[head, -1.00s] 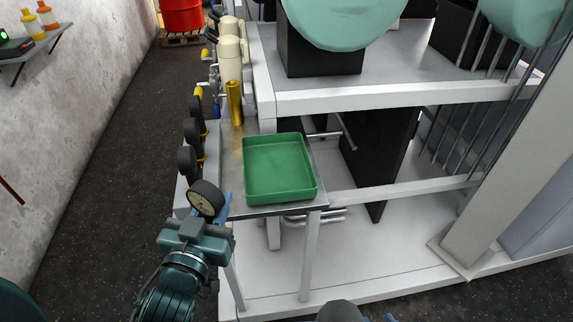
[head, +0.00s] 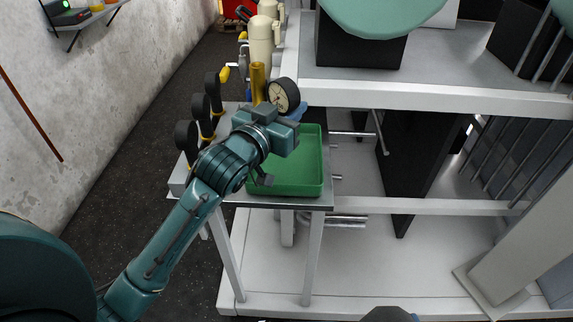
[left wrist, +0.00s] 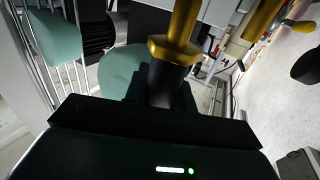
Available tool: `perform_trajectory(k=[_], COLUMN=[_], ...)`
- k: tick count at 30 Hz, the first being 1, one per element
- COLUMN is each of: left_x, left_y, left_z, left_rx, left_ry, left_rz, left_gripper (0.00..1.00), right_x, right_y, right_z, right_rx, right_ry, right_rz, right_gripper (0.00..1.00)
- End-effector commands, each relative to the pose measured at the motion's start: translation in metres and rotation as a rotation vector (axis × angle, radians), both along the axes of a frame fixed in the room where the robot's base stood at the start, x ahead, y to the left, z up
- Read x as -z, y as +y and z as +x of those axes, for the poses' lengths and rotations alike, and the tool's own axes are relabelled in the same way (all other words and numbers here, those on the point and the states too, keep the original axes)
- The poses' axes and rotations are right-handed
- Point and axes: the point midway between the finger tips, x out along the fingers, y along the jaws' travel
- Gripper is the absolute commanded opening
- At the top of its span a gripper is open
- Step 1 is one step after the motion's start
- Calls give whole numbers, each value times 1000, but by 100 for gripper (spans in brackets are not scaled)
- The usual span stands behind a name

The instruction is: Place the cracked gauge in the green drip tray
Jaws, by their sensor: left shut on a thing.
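The gauge (head: 284,96), with a round black case and a cream dial, is held up near the far left corner of the green drip tray (head: 316,188). I cannot make out a crack on its dial. My left gripper (head: 286,121) is shut on it, and the wrist covers the tray's left part. The visible tray floor is empty. In the left wrist view, a brass fitting (left wrist: 172,50) with a hexagonal collar rises from a dark cylinder between the jaws. My right gripper does not show.
The tray sits on a narrow metal table (head: 328,200). A brass cylinder (head: 258,82) stands behind my wrist. A white frame with a shelf (head: 440,93) borders the right. Dark floor lies left.

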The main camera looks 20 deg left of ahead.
Motion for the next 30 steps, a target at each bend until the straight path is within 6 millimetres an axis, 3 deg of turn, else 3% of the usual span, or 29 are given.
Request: perform_trajectory(k=[2, 9, 21, 30], left_x=[4, 47, 93, 95], left_y=[0, 0, 0, 0], left_z=[4, 4, 4, 4], left_rx=[4, 5, 4, 5], left_ry=[1, 2, 0, -3], left_rz=[0, -2, -1, -2], left_gripper=[0, 0, 0, 0], right_x=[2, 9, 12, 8], right_y=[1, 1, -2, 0], right_z=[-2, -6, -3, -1], right_rx=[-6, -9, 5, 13], right_ry=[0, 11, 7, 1], right_rz=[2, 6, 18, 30], right_gripper=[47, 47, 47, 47])
